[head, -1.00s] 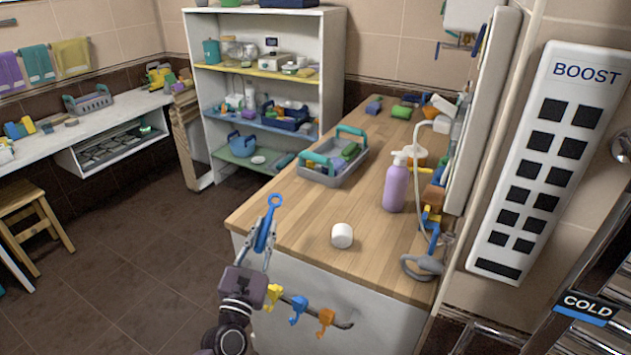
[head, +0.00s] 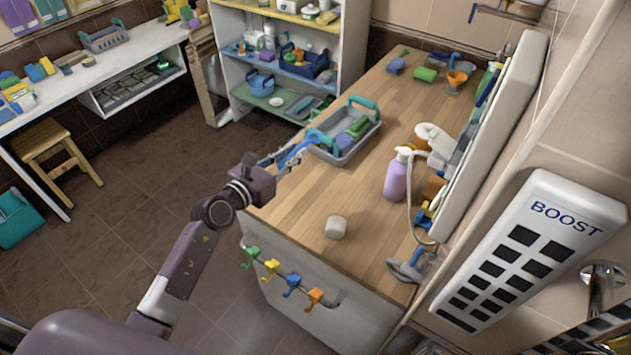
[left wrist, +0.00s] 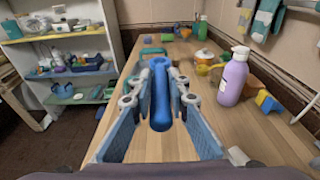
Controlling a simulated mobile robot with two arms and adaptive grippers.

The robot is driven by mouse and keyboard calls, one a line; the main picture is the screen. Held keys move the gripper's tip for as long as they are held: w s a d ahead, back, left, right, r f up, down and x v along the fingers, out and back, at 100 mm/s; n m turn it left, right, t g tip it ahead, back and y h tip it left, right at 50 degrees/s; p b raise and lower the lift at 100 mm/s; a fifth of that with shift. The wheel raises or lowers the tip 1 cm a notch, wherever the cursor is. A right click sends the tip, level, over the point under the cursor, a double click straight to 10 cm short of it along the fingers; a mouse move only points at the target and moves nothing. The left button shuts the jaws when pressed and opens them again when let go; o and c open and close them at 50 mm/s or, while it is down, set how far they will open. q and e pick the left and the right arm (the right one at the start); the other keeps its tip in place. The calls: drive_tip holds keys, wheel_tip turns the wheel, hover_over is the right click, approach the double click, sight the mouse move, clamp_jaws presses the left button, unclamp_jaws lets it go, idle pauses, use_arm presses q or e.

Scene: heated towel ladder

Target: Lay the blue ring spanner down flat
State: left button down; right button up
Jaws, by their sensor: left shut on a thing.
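The blue ring spanner (head: 300,149) is held in my left gripper (head: 282,157), over the left part of the wooden counter (head: 300,205). In the head view it slants up and to the right, and its far end overlaps the grey caddy; I cannot tell whether they touch. In the left wrist view the spanner (left wrist: 161,100) lies lengthwise between the two fingers, pointing away from me. The gripper is shut on it. No gap between spanner and counter can be judged clearly. My right gripper is not in view.
A grey caddy (head: 362,143) with teal handles stands behind the spanner. The counter's middle is clear.

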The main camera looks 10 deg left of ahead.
use_arm(q)
drive_tip(key=shift+s+a+r, duration=0.15)
drive_tip(key=shift+s, duration=0.15)
drive_tip(key=b, duration=0.3)
hover_over(297, 206)
wheel_tip(297, 206, down, 6)
wheel_tip(297, 206, down, 9)
drive_tip(key=b, duration=0.6)
drive_tip(key=shift+s, duration=0.1)
wheel_tip(297, 206, down, 5)
drive_tip(key=b, duration=0.4)
drive_tip(key=shift+b, duration=0.35)
